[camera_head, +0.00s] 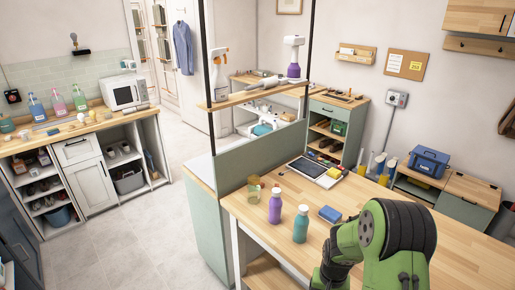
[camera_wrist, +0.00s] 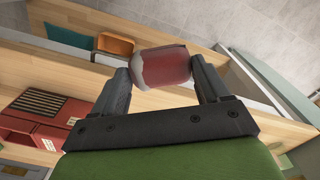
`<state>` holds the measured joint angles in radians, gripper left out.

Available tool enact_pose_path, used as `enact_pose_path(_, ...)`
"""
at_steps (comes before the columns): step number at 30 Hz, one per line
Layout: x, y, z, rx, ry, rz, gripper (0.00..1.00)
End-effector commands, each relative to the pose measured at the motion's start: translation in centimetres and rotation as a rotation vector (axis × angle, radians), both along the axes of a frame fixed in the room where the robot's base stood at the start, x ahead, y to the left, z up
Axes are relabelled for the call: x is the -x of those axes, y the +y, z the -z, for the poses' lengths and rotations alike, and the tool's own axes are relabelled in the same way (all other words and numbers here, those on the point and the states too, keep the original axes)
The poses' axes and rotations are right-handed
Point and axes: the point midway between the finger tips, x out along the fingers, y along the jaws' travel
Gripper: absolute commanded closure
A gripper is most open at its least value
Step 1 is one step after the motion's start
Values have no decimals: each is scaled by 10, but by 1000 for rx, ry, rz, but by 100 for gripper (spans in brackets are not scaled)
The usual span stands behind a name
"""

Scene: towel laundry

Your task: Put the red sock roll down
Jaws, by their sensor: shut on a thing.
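The red sock roll (camera_wrist: 165,67) shows in the wrist view, a dull red roll with a pale grey-white end at its left. My gripper (camera_wrist: 163,75) is shut on it, with one dark finger at each end of the roll. Floor and wooden furniture edges show behind it, and I cannot tell how high it is held. In the head view my green and black arm stands at the lower right over the wooden table (camera_head: 455,240). The sock roll and my gripper's fingers are hidden there.
On the table stand a purple bottle (camera_head: 275,207), a teal bottle (camera_head: 301,224), a blue box (camera_head: 330,214) and a clear yellowish cup (camera_head: 254,189). A dark tray (camera_head: 308,168) lies at the back. In the wrist view are an orange bin (camera_wrist: 115,44) and red boxes (camera_wrist: 45,120).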

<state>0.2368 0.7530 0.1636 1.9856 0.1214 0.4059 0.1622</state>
Motion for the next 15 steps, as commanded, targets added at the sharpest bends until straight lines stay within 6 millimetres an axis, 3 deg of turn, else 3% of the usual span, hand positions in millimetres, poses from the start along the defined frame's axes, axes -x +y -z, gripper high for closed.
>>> enact_pose_path(8, -6, 53, 23, -1, 3, -325, 58)
enact_pose_path(12, -7, 52, 23, -1, 1, -330, 58)
enact_pose_path(15, -7, 52, 37, 0, 1, -332, 58)
